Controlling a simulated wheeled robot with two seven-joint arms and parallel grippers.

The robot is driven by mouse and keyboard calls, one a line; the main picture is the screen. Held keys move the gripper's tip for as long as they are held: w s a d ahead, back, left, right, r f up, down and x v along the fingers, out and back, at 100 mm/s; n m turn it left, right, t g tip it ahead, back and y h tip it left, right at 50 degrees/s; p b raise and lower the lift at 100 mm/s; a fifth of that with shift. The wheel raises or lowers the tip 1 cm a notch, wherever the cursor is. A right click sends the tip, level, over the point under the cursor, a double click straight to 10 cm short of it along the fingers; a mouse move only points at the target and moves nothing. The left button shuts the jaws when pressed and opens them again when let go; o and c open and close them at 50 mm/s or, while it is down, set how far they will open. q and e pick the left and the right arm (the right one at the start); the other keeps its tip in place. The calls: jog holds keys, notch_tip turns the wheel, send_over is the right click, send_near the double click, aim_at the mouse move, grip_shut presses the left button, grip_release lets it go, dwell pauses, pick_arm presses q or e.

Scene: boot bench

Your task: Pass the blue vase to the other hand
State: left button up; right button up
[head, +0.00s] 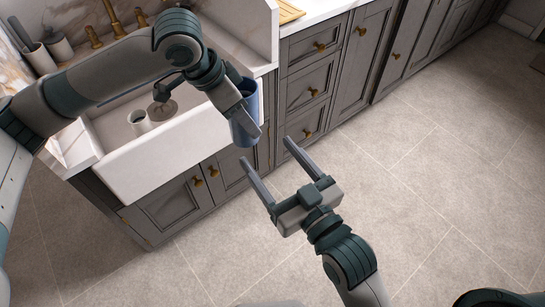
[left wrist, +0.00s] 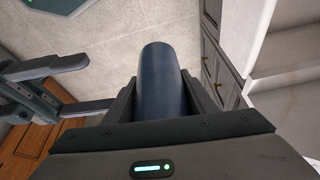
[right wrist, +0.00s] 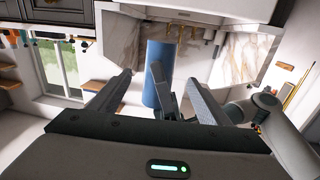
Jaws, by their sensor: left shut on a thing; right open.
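The blue vase (head: 252,91) is a plain cylinder held in front of the sink. My left gripper (head: 241,116) is shut on it; its fingers hide part of the vase. In the left wrist view the vase (left wrist: 158,72) sits between the two left fingers. My right gripper (head: 265,150) is open and empty, with its fingertips pointing toward the vase's lower end, just short of it. In the right wrist view the vase (right wrist: 160,60) shows beyond the open right fingers, with left finger parts in front of it.
A white sink (head: 165,160) with a light cup (head: 139,122) in it lies behind and left. Grey cabinets (head: 340,65) with brass knobs run along the back. A wooden board (head: 289,11) lies on the counter. The tiled floor (head: 440,160) at right is clear.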

jog(key=shift+x, duration=6)
jog(key=c, duration=1.4)
pick_arm(q)
jog(key=o, duration=1.3)
pick_arm(e)
jog(key=shift+o, duration=0.2)
pick_arm(q)
jog(key=shift+o, duration=0.2)
jog(key=shift+r, duration=0.15)
jog(key=v, duration=1.1)
jog(key=shift+a+r, duration=0.2)
jog(key=shift+r, duration=0.1)
